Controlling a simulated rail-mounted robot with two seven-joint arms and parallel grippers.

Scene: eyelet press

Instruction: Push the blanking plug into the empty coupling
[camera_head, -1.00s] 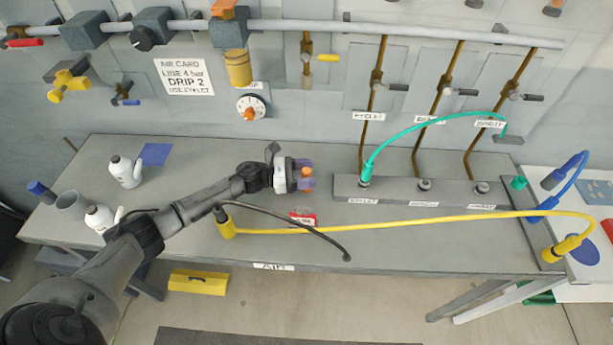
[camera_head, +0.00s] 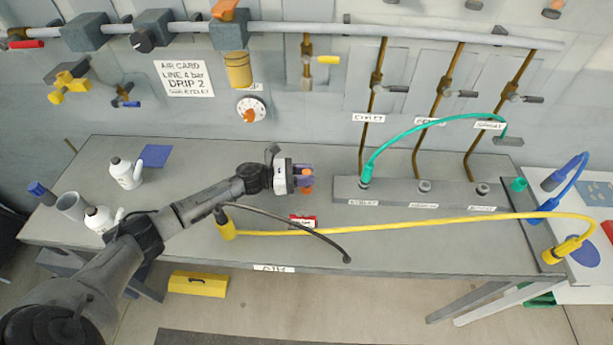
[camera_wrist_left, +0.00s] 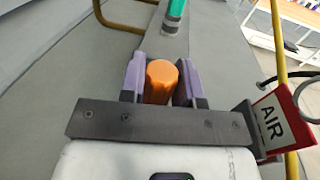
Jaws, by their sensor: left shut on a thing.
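My left gripper (camera_head: 304,175) is above the bench, left of the grey coupling block. Its purple fingers are shut on an orange plug (camera_wrist_left: 161,82), which shows between them in the left wrist view. The coupling block (camera_head: 390,190) bears three couplings in a row. The left one has the green hose (camera_head: 366,174) in it, which also shows ahead of the plug in the left wrist view (camera_wrist_left: 174,12). The middle coupling (camera_head: 424,186) and the right coupling (camera_head: 482,189) have no hose on them. The plug is apart from the block. My right gripper is not in view.
A yellow hose (camera_head: 400,224) crosses the bench in front of the block. A black cable (camera_head: 300,224) and a red AIR tag (camera_wrist_left: 283,120) lie near my left gripper. Two white bottles (camera_head: 125,172) and a grey cup (camera_head: 72,205) stand at the left. Brass pipes rise behind the block.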

